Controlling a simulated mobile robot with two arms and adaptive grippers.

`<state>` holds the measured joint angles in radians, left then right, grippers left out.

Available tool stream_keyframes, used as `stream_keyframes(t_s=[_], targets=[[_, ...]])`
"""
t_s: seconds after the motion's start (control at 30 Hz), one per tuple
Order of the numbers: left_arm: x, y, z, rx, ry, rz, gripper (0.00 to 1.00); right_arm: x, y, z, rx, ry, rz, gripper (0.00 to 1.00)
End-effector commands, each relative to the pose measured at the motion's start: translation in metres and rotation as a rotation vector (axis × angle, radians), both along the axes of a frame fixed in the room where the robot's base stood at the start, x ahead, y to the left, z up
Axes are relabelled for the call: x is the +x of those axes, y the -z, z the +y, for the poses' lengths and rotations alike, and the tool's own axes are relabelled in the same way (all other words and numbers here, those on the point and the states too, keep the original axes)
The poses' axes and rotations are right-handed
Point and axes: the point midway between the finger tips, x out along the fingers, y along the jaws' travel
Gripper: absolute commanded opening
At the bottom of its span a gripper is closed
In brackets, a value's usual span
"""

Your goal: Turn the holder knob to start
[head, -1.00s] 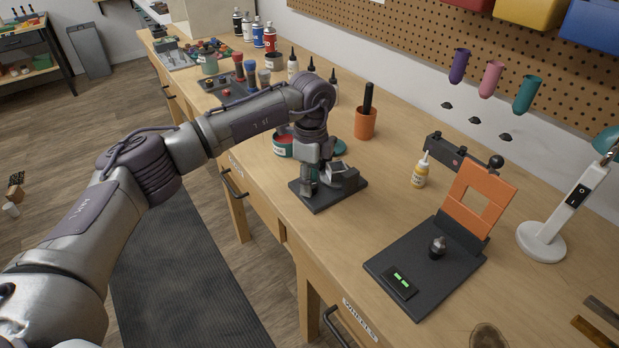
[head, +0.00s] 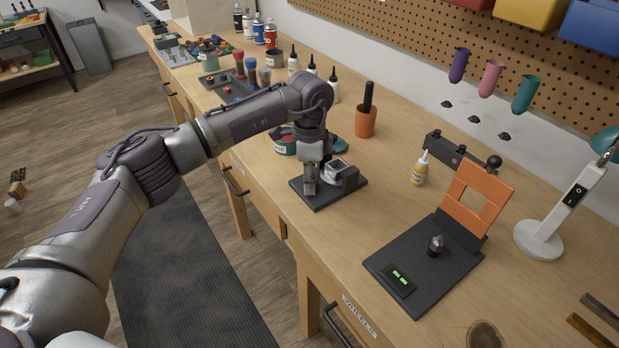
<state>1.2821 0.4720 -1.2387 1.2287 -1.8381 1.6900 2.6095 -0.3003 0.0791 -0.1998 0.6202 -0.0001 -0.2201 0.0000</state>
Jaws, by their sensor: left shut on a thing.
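The holder is a dark square base (head: 325,202) on the bench, with a grey block-shaped clamp (head: 340,172) standing on it. My left gripper (head: 311,188) points down over the left part of this base, at the side of the clamp. It is shut on a small part there, which looks like the holder knob; the fingers hide most of it, so I cannot tell how far it is turned. My right gripper is not in view.
To the right lies a dark plate (head: 405,250) with green lights, a metal post (head: 436,245) and an upright orange frame (head: 478,199). Bare bench lies between holder and plate.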

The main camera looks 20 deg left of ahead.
Motion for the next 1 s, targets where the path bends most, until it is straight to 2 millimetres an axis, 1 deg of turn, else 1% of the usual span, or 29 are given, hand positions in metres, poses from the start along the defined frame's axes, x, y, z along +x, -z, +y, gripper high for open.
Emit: stream_keyframes(t_s=[0.13,0.17,0.3,0.57,0.67,0.77,0.87,1.0], targets=[[0.001,-0.001,0.000,-0.001,-0.003,-0.003,0.00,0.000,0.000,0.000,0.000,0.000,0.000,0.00],[0.001,-0.001,0.000,-0.001,-0.003,-0.003,0.35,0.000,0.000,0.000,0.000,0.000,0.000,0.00],[0.001,-0.001,0.000,-0.001,-0.002,-0.003,0.59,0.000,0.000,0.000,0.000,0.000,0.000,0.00],[0.000,0.000,0.000,-0.001,0.000,-0.001,0.59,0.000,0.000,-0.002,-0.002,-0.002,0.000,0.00],[0.001,-0.004,0.000,-0.002,0.000,-0.002,0.59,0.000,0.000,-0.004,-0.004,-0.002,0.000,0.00],[0.002,-0.016,0.000,-0.001,0.000,-0.003,0.59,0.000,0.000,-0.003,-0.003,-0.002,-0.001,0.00],[0.003,-0.035,0.001,-0.001,0.000,-0.006,0.59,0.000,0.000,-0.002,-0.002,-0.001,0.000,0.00],[0.004,-0.066,0.001,-0.001,-0.001,-0.006,0.59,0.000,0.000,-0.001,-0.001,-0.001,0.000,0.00]])
